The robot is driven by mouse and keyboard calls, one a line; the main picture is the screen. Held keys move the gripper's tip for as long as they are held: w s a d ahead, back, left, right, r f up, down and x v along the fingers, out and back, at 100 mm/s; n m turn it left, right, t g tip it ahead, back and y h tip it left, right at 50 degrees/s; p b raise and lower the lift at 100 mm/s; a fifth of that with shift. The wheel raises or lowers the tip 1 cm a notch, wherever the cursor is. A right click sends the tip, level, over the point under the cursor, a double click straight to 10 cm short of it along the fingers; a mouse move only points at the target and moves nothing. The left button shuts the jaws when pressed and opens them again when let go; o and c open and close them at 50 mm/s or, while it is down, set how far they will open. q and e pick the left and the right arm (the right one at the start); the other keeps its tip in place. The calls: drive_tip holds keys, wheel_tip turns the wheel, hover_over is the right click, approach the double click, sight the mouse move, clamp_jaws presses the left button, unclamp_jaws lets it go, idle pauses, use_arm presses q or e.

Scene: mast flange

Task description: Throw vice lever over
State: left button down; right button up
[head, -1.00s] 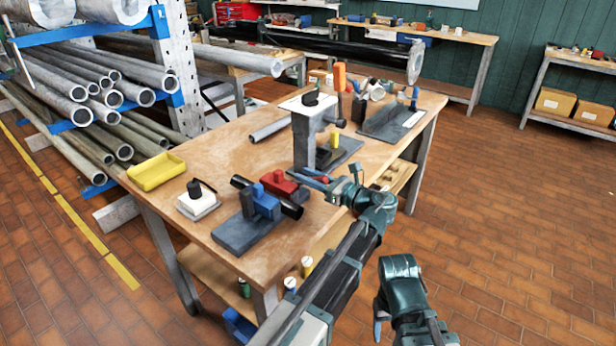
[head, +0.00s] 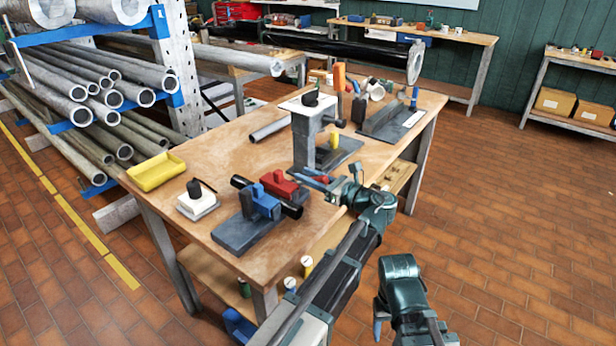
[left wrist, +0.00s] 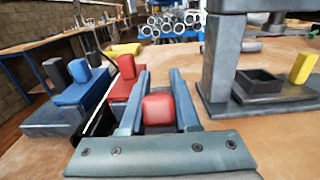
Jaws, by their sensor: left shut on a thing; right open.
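The vice stands at the near end of the bench, with a blue jaw block (head: 262,205) on a grey base (head: 240,236) and a red jaw block (head: 278,187) behind it. A dark round bar (head: 291,209) lies through the vice. My left gripper (head: 318,179) is beside the vice's right side, low over the bench. In the left wrist view its fingers are on both sides of a red knob (left wrist: 159,108), which looks like the lever's end; the rest of the lever is hidden. My right gripper (head: 379,318) is off the bench, over the floor, its fingers mostly hidden.
A grey stand with a white top (head: 306,104) rises close behind my left gripper. A yellow tray (head: 155,171) and a white block with a black knob (head: 197,201) lie to the left. A grey tube (head: 269,130) lies at mid-bench. The bench between them is bare.

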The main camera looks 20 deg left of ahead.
use_arm(q)
drive_tip(key=r+h+p, duration=0.1)
drive_tip(key=p, duration=0.2)
drive_tip(key=a+r+g+h+p, duration=0.1)
drive_tip(key=p, duration=0.2)
drive_tip(key=a+r+h+p, duration=0.1)
drive_tip(key=p, duration=0.3)
drive_tip(key=shift+w+a+h, duration=0.1)
drive_tip(key=shift+w+h, duration=0.2)
drive_tip(key=shift+w, duration=0.1)
drive_tip(key=a+h+p, duration=0.1)
drive_tip(key=p, duration=0.2)
drive_tip(key=w+a+g+h+p, duration=0.1)
drive_tip(key=h+p, duration=0.1)
drive_tip(key=p, duration=0.1)
drive_tip(key=a+g+h+p, duration=0.1)
drive_tip(key=h+p, duration=0.1)
drive_tip(key=p, duration=0.1)
drive_tip(key=shift+w+a+r, duration=0.15)
drive_tip(key=shift+a+r, duration=0.1)
drive_tip(key=shift+w+a+f+g+h+p, duration=0.2)
drive_tip(key=shift+a+g+h+p, duration=0.3)
drive_tip(key=shift+h+p, duration=0.35)
drive_tip(key=shift+w+a+f+h+p, duration=0.1)
drive_tip(key=shift+a+f+h+p, duration=0.15)
drive_tip(key=shift+a+h+p, duration=0.25)
drive_tip(key=c, duration=0.6)
unclamp_jaws()
drive_tip(key=shift+c, duration=0.2)
